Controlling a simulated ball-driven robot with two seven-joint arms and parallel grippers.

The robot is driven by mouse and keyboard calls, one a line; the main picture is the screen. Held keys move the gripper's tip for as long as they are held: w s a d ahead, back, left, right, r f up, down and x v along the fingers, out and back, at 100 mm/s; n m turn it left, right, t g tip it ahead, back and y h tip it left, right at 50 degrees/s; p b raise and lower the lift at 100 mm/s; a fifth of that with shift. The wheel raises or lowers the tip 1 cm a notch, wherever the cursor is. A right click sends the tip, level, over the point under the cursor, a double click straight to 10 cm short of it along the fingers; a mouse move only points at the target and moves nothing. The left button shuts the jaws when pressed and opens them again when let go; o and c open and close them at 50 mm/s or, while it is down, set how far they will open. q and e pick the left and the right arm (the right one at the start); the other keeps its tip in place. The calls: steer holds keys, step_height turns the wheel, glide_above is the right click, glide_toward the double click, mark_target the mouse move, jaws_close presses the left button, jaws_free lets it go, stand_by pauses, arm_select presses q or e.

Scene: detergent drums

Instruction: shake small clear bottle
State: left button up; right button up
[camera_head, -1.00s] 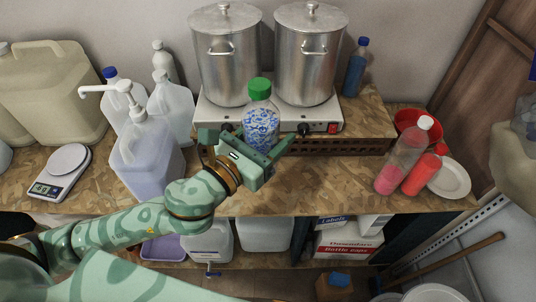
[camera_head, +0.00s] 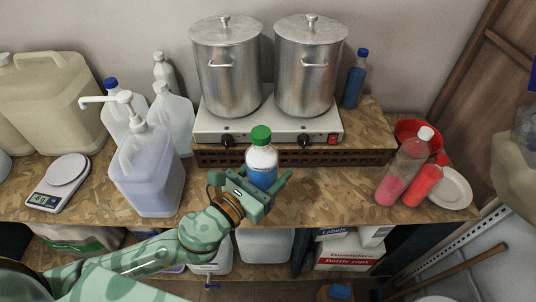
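The small clear bottle (camera_head: 262,160) has a green cap and stands upright in the middle of the camera_head view, in front of the hot plate. Its lower part holds blue contents and its upper part looks clear. My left gripper (camera_head: 252,188) is shut on the bottle, with a finger on each side of its lower body. The gripper hides the bottle's base, so I cannot tell whether it touches the bench. My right gripper is not in view.
Two steel pots (camera_head: 226,68) stand on the white hot plate (camera_head: 270,125) behind the bottle. A pump jug (camera_head: 150,175) and a scale (camera_head: 58,183) are to the left. Red-filled bottles (camera_head: 404,165) and a plate (camera_head: 452,188) are to the right. The bench (camera_head: 335,185) between is clear.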

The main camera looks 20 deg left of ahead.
mark_target(269, 149)
arm_select(q)
step_height(269, 149, up, 7)
steer(key=shift+d+r, duration=0.1)
steer(key=shift+r, duration=0.05)
step_height(269, 149, down, 7)
steer(key=shift+r, duration=0.15)
